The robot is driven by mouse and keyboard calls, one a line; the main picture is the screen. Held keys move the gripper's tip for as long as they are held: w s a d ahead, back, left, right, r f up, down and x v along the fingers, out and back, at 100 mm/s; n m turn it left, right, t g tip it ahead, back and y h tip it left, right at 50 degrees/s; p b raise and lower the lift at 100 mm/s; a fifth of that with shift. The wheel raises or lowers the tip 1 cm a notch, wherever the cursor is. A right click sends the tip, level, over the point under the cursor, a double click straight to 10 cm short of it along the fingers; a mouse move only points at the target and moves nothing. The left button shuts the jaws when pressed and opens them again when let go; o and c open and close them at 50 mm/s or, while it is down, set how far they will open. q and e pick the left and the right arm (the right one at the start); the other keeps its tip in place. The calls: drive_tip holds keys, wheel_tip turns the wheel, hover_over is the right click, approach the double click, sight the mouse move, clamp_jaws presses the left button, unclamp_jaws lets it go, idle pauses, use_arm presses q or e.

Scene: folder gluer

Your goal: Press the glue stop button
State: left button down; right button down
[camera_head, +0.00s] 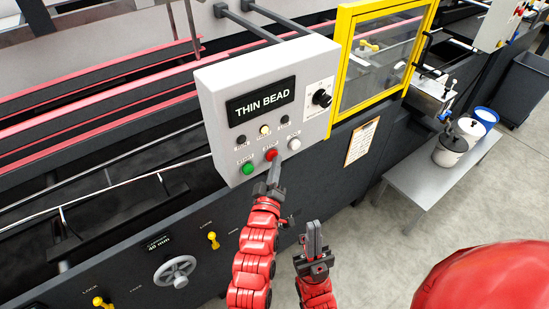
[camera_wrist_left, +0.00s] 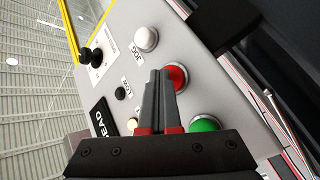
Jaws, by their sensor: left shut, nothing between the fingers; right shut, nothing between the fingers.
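A grey control box (camera_head: 221,95) carries a row of buttons under a display reading THIN BEAD (camera_head: 263,102). The red button (camera_head: 271,154) is in the middle of the lower row, between a green button (camera_head: 248,168) and a white button (camera_head: 294,143). My left gripper (camera_head: 276,165) is shut and empty, its tips just below the red button. In the left wrist view the shut fingers (camera_wrist_left: 160,75) partly cover the red button (camera_wrist_left: 178,76); I cannot tell whether they touch it. My right gripper (camera_head: 313,226) is shut and empty, lower and to the right, away from the box.
A black knob (camera_head: 321,98) is at the box's right. A yellow-framed guard (camera_head: 375,60) stands right of the box. A grey bench (camera_head: 420,178) with glue pots (camera_head: 456,143) is further right. A handwheel (camera_head: 175,271) and yellow lock handles (camera_head: 213,241) are lower left.

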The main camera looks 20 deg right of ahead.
use_arm(q)
drive_tip(key=shift+s+d+r, duration=0.1)
drive_tip(key=shift+s+d, duration=0.2)
drive_tip(key=shift+s, duration=0.55)
